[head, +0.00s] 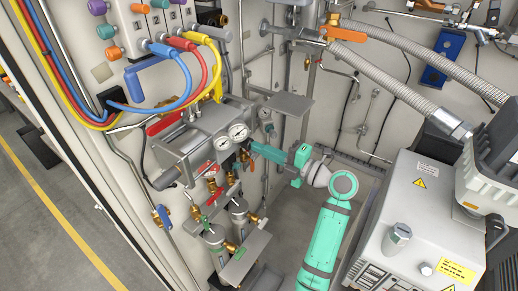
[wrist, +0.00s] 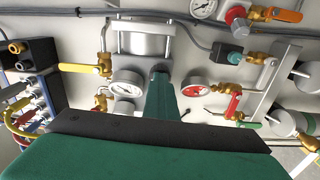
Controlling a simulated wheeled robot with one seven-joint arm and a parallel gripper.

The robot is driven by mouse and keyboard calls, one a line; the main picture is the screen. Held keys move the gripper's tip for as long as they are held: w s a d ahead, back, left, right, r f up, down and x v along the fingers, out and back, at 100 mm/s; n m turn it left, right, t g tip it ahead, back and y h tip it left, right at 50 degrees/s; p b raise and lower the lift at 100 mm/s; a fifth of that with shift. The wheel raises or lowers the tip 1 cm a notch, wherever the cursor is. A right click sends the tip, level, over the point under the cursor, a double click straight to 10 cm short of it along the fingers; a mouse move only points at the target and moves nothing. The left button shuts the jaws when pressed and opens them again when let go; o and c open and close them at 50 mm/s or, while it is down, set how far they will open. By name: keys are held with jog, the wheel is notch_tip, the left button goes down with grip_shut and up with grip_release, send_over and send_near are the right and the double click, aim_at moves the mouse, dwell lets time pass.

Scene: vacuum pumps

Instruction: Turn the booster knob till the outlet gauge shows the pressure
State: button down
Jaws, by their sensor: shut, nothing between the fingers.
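Two round gauges sit side by side on the grey panel box. In the head view they are the upper gauge (head: 238,132) and the lower gauge (head: 222,143); their needles are too small to read. The wrist view shows a white-faced gauge (wrist: 126,86) left of my fingers and a red-and-white gauge (wrist: 195,86) to the right. I cannot tell which is the outlet gauge. My green gripper (head: 254,147) points at the panel just right of the gauges. Its fingers (wrist: 160,76) are shut and empty. I cannot make out the booster knob; the fingers may hide it.
Brass valves (head: 213,187) and small cylinders (head: 238,214) crowd the space below the gauges. Blue, red and yellow hoses (head: 187,70) hang above left. A grey shelf (head: 288,105) juts out above my gripper. A large white pump unit (head: 420,225) stands at the right.

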jog(key=n, duration=0.4)
jog(key=shift+n, duration=0.3)
jog(key=c, duration=2.1)
grip_release()
jog(key=shift+d, duration=0.1)
jog(key=shift+v, duration=0.95)
